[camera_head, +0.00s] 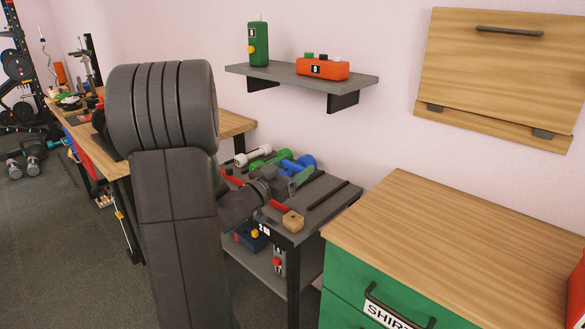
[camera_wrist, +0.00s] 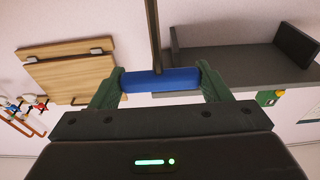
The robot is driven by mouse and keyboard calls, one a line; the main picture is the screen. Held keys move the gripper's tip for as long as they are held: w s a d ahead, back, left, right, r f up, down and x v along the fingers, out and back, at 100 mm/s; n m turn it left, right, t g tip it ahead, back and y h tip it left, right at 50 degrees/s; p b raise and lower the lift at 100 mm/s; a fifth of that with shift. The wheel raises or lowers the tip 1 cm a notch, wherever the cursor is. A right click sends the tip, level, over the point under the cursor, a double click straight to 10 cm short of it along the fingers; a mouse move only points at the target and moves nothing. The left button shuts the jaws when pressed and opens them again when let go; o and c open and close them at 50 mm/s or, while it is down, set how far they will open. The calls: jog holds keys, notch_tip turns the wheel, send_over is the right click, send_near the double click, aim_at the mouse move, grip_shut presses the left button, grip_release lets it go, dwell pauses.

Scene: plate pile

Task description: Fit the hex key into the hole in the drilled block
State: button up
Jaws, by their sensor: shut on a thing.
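The drilled block (camera_head: 293,221) is a small light wooden block at the near front corner of the dark cart top in the head view. Its hole is too small to make out clearly. My gripper (camera_wrist: 162,80) has green fingers shut on the blue handle of the hex key (camera_wrist: 175,79) in the wrist view. The dark shaft of the key runs from the handle to the top edge of that view, so its tip is out of frame.
A green cabinet with a wooden top (camera_head: 460,235) stands to the right. A wall shelf (camera_head: 285,74) hangs above.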

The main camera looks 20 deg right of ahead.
jog(key=shift+f+b, duration=2.35)
jog(key=shift+f, duration=0.55)
jog(key=shift+f+b, duration=1.8)
jog(key=shift+f, duration=0.45)
jog(key=o, duration=1.2)
jog(key=shift+c, duration=0.2)
jog(key=shift+a, duration=0.15)
jog(key=p+v, duration=0.1)
jog(key=v, duration=1.2)
jog(key=shift+a, duration=0.3)
jog(key=shift+f, duration=0.1)
